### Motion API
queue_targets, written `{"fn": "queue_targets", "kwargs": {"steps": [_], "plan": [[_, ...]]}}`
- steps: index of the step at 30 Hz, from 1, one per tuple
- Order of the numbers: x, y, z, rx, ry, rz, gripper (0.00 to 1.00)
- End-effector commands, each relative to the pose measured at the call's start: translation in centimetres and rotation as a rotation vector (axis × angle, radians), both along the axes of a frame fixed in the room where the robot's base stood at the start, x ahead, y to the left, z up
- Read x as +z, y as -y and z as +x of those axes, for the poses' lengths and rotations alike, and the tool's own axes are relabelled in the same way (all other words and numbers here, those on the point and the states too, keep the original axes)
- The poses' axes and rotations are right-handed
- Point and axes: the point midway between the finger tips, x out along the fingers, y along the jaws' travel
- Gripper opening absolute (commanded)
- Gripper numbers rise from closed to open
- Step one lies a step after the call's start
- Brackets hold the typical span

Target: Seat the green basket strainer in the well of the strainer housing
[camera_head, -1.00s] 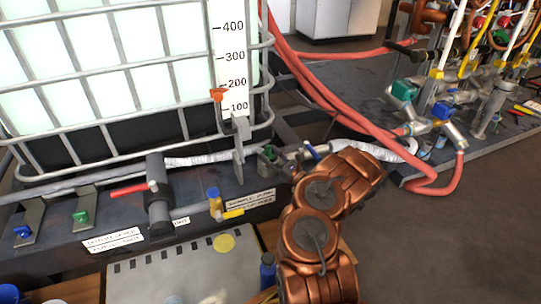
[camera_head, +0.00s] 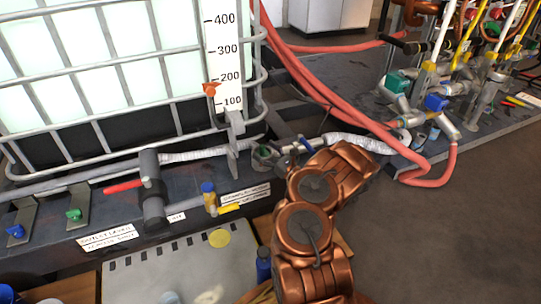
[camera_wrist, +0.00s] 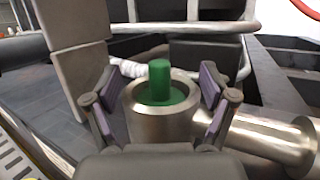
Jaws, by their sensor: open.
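The green basket strainer (camera_wrist: 160,82) stands upright inside the round mouth of the metal strainer housing (camera_wrist: 165,123) in the wrist view. Its knob rises above the rim and its wider green part lies within the rim; how deep it sits is hidden. My gripper (camera_wrist: 161,88) is open, with one padded finger on each side of the housing mouth, apart from the strainer's knob. In the head view the housing (camera_head: 265,157) shows small beside my copper arm, with a bit of green at its top; my fingers cannot be made out there.
A metal side pipe (camera_wrist: 270,137) leaves the housing to the right in the wrist view. In the head view a caged tank (camera_head: 100,75) stands behind, with a red-handled valve (camera_head: 124,186) to the left. Red hoses (camera_head: 330,95) run behind my arm. Floor at right is clear.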

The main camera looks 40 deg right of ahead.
Motion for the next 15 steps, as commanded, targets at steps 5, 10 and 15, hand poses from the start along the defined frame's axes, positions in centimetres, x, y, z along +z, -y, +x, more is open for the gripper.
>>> {"fn": "queue_targets", "kwargs": {"steps": [5, 10, 15], "plan": [[-0.5, 0.6, -1.8, -0.005, 0.000, 0.002, 0.83], [-1.2, 1.2, -4.9, -0.007, 0.000, 0.003, 0.83], [-2.0, 1.9, -7.9, -0.005, 0.001, 0.001, 0.83]]}}
